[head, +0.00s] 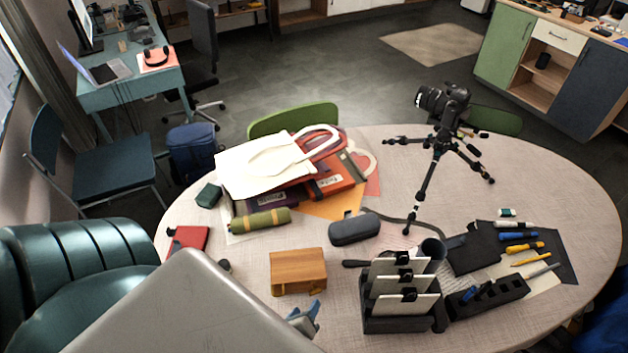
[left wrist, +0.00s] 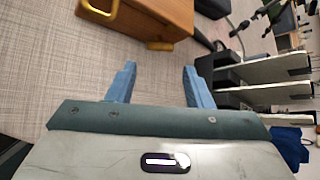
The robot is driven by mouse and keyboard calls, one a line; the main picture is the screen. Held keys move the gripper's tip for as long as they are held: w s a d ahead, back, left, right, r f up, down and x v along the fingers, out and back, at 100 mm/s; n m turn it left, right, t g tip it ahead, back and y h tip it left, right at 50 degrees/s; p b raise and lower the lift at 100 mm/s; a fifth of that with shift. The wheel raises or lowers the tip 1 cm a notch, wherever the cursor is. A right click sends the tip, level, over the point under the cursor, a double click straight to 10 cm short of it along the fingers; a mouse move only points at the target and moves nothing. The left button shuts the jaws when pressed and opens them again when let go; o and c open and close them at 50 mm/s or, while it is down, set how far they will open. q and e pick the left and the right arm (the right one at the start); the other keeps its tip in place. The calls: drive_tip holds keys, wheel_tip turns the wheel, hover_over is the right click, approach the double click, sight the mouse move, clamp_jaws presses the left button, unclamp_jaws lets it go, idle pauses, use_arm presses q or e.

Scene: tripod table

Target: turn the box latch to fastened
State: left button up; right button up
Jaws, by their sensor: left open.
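The wooden box (head: 298,268) stands on the table, lid down, left of the black file holder. It also shows at the top of the left wrist view (left wrist: 150,20). A brass loop (left wrist: 98,12) sticks out from the box's left part there, and a small brass piece (left wrist: 160,46) shows at its lower edge. I cannot tell which is the latch or how it is turned. My left gripper (head: 304,318) is just in front of the box; in the left wrist view its blue fingers (left wrist: 160,76) are apart, empty and short of the box. My right gripper is not in view.
The black file holder (head: 400,318) with upright cards is close on the right of my left gripper. A dark grey case (head: 354,229) lies behind the box. A red notebook (head: 188,239) lies to the left. The camera tripod (head: 428,180) stands farther back.

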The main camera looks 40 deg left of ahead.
sight(315, 294)
use_arm(q)
drive_tip(key=b+x, duration=0.3)
drive_tip(key=x, duration=0.3)
drive_tip(key=shift+w+f+b, duration=0.1)
drive_tip(key=shift+f+b, duration=0.05)
drive_tip(key=shift+b, duration=0.2)
drive_tip(key=shift+w+a+f+b, duration=0.1)
drive_tip(key=shift+w+f+b, duration=0.05)
drive_tip(key=shift+w+b, duration=0.2)
drive_tip(key=shift+w, duration=0.1)
